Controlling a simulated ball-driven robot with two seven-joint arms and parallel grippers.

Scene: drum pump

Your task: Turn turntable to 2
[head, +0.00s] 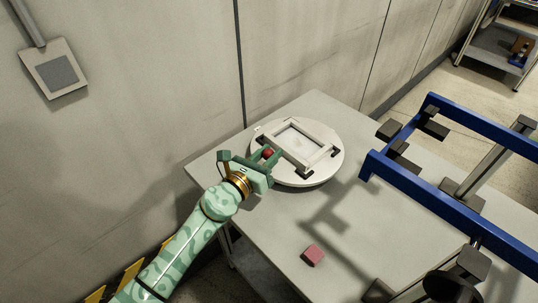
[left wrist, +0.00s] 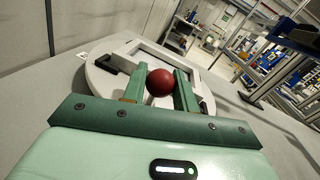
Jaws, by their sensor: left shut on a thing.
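The turntable (head: 325,169) is a round off-white disc on the table, with a raised rectangular frame and dark corner pieces on top. It also shows in the left wrist view (left wrist: 98,76). A dark red ball-shaped knob (head: 268,153) sits at its left front side. My green left gripper (head: 270,157) reaches in from the left and is shut on the red knob (left wrist: 160,82), which lies between its two fingers in the left wrist view. Any number marks on the turntable cannot be read. My right gripper is not clearly seen.
The grey table (head: 262,236) has a small pinkish-red block (head: 313,255) near its front. A blue frame (head: 400,170) with dark blocks stands at the right. A grey wall runs behind and left. The tabletop between the turntable and the red block is clear.

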